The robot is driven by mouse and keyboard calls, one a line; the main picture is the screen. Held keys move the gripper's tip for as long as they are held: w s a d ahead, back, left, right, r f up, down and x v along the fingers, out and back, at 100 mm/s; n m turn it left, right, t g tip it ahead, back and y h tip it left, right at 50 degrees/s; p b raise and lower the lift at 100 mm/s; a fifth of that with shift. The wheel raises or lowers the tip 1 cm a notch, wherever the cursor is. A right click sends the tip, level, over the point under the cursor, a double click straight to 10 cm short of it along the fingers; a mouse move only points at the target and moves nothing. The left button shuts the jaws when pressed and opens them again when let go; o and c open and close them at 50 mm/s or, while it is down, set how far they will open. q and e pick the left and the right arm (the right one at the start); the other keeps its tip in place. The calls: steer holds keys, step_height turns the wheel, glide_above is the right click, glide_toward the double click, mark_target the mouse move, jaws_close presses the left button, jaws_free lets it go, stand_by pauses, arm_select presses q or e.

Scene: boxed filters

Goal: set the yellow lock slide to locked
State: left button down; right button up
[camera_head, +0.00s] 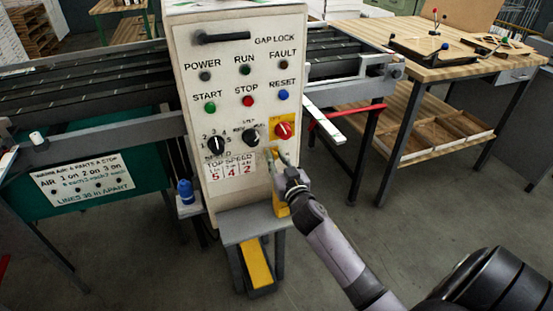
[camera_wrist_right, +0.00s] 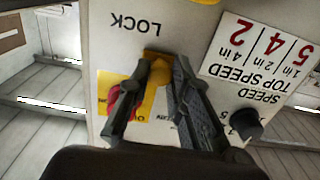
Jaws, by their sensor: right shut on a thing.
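The yellow lock slide (camera_wrist_right: 158,72) is on the pale control panel, between the fingers of my right gripper (camera_wrist_right: 160,65) in the right wrist view. The gripper is shut on it. The word LOCK (camera_wrist_right: 137,22) shows upside down beyond the slide in that view. In the head view my right gripper (camera_head: 279,154) is at the panel's lower right, just below the red rotary switch (camera_head: 282,130) on its yellow plate, and mostly hides the slide. The slide's exact position along its travel cannot be told. My left gripper is not in view.
Black knobs (camera_head: 216,144) and coloured buttons (camera_head: 247,101) sit left of and above my gripper. A blue bottle-like thing (camera_head: 185,191) stands left of the panel. A conveyor (camera_head: 80,75) runs behind. A wooden workbench (camera_head: 440,60) is at right; open floor lies between.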

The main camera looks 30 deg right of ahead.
mark_target(283, 146)
jaws_close()
steer(key=shift+s+d+p, duration=0.2)
steer(key=shift+d, duration=0.75)
steer(key=shift+s+d+p, duration=0.15)
steer(key=shift+s+d, duration=0.05)
steer(key=shift+d, duration=0.75)
steer(key=o, duration=0.9)
jaws_free()
steer(key=shift+d, duration=0.1)
steer(key=shift+c, duration=0.2)
steer(key=shift+s+a, duration=0.2)
steer(key=shift+s, duration=0.3)
steer(key=v, duration=1.1)
